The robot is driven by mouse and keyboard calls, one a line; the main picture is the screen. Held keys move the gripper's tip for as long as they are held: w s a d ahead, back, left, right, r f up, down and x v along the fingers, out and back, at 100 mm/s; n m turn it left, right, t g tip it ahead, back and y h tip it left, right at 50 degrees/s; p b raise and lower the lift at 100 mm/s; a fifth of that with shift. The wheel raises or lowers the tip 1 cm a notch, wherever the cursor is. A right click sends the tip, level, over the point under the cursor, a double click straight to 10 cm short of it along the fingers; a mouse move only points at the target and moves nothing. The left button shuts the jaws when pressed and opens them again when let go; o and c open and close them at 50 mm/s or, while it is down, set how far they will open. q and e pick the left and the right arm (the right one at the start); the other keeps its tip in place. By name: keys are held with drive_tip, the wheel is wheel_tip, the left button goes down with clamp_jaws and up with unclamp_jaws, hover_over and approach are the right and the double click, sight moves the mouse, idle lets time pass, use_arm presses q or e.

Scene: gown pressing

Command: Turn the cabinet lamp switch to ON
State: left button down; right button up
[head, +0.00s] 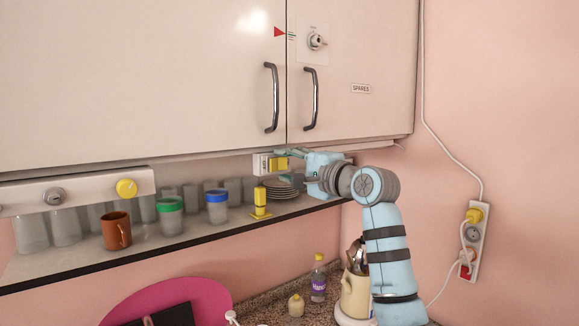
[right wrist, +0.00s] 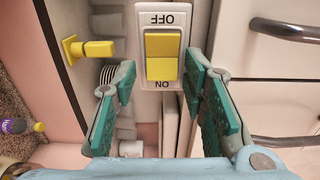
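The cabinet lamp switch (head: 277,164) is a yellow rocker on a white plate under the cabinet's lower edge. In the right wrist view the switch (right wrist: 163,58) appears upside down, with OFF at the top of its plate and ON at the bottom. I cannot tell which half is pressed in. My right gripper (head: 290,163) is close in front of the switch. In the right wrist view its teal fingers (right wrist: 160,78) are spread apart and empty, one to each side of the plate's lower end. Contact with the rocker is not visible. My left gripper is not in view.
The cabinet (head: 150,80) hangs above, with two bar handles and a key lock. A shelf (head: 150,248) below holds cups, lidded jars, plates and a yellow upright fitting (head: 260,203). A utensil crock (head: 355,295) stands below.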

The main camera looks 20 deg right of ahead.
drive_tip(key=v, duration=1.2)
